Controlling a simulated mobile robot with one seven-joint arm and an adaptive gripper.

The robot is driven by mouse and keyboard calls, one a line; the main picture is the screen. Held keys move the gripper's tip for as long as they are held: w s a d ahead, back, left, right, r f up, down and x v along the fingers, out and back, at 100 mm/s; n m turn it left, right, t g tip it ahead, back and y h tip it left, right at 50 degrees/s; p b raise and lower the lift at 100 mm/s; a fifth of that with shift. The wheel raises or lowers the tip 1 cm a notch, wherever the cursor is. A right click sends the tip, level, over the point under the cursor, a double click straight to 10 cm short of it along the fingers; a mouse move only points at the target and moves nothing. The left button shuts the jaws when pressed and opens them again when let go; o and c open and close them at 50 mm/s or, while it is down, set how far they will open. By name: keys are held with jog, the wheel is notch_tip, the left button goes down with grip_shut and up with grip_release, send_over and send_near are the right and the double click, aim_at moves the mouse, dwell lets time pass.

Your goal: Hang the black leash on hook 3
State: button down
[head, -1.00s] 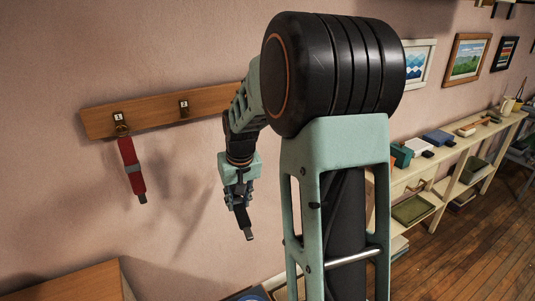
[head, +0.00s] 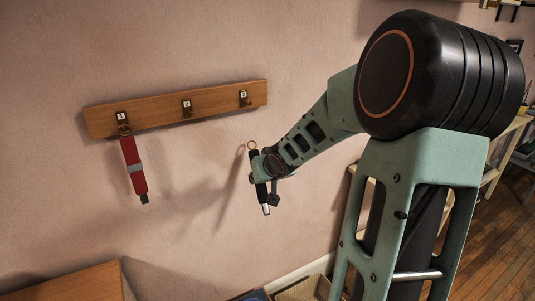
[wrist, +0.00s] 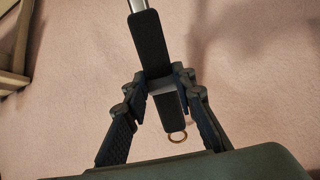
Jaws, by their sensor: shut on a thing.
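The black leash (head: 261,193) hangs upright in my gripper (head: 262,167), with its ring (head: 252,145) at the top and a silver tip at the bottom. In the wrist view my gripper (wrist: 164,88) is shut on the leash's grey band, and the black strap (wrist: 151,45) and brass ring (wrist: 177,136) show on either side of it. Hook 3 (head: 243,99) is at the right end of the wooden rack (head: 215,101), empty. The leash ring is below hook 3 in the head view and apart from it.
A red leash (head: 133,166) hangs on hook 1 (head: 123,122). Hook 2 (head: 186,108) is empty. A wooden cabinet top (head: 75,284) is at the lower left. The pink wall between the leash and the rack is clear.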

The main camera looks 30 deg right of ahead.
jog(key=shift+w+d+r+t, duration=0.1)
jog(key=shift+d+r+t, duration=0.45)
jog(key=shift+r+t, duration=0.45)
jog(key=s+a+r+n+t+y+b, duration=0.1)
jog(key=s+r+n+t, duration=0.1)
jog(key=s+r+t, duration=0.3)
notch_tip(320, 180, up, 4)
jog(key=shift+a+r+t+y+b, duration=0.1)
jog(key=shift+a+t+y+b, duration=0.25)
jog(key=shift+t, duration=0.55)
jog(key=shift+d, duration=0.1)
jog(key=shift+w+f+b, duration=0.25)
jog(key=shift+w+b, duration=0.4)
jog(key=shift+w, duration=0.75)
jog(key=shift+w+f+b, duration=0.25)
jog(key=shift+w+b, duration=0.35)
jog(key=shift+w, duration=0.8)
jog(key=shift+w+f+b, duration=0.25)
jog(key=shift+w+b, duration=0.4)
jog(key=shift+w, duration=0.75)
